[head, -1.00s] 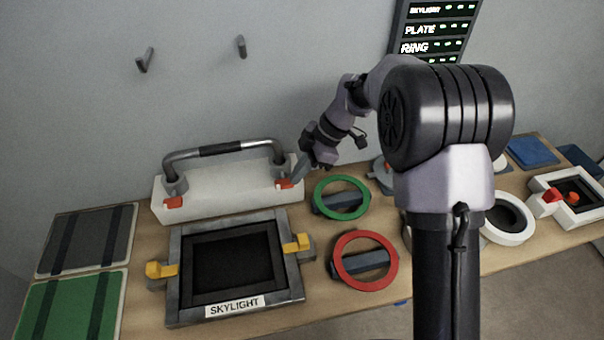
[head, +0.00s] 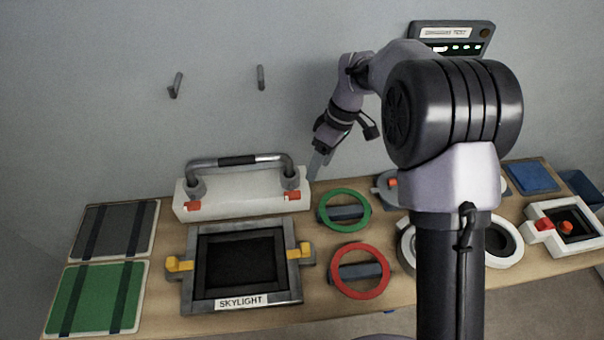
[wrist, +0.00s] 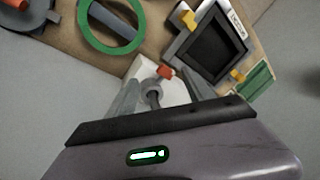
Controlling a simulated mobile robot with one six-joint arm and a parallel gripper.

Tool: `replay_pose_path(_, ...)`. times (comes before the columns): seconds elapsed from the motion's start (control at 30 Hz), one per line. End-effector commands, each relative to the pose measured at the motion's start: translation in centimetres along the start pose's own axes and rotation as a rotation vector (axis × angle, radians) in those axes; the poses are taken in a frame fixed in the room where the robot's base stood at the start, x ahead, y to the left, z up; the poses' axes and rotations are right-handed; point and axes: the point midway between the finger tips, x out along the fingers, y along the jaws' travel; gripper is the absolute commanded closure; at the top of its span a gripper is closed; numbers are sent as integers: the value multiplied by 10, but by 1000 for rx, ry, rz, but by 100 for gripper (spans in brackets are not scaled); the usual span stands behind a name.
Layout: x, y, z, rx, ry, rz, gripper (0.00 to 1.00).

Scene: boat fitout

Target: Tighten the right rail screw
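The rail (head: 238,160) is a grey metal handle with a dark grip, standing on a white block (head: 240,203) at the back of the bench. A red screw tab, the right one (head: 292,195), sits at the foot of the rail's right post; the left one (head: 193,206) is at the other post. My gripper (head: 316,170) is above and right of the right screw, apart from it. In the wrist view my gripper (wrist: 162,92) has its fingers spread, with a rail post and a red tab (wrist: 165,72) showing between and beyond them. Whether the screw is tight cannot be told.
In front lies the framed skylight (head: 240,262) with yellow clips. A green ring (head: 344,192) and a red ring (head: 333,272) lie to its right. Grey (head: 115,230) and green (head: 95,298) panels lie left. Two wall pegs (head: 261,78) stick out above. A lit display (head: 452,38) is on the wall.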

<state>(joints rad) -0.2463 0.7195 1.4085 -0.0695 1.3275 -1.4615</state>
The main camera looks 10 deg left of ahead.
Motion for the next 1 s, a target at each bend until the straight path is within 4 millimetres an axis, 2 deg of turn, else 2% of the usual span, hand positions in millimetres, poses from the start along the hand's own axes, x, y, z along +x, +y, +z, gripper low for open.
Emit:
replay_pose_path(0.03,-20,-16,-17,138,-41,38,35)
replay_pose_path(0.1,-30,-30,-34,371,-78,111,35)
replay_pose_path(0.2,-40,-45,-53,633,-84,208,35)
replay_pose_path(0.3,-44,-54,-65,793,-68,269,35)
replay_pose_path(0.43,-37,-55,-68,868,-55,295,35)
replay_pose_path(0.57,-8,-48,-62,872,-58,294,35)
replay_pose_path(0.8,64,-31,-50,872,-58,292,35)
replay_pose_path(1.0,108,-20,-42,872,-56,292,35)
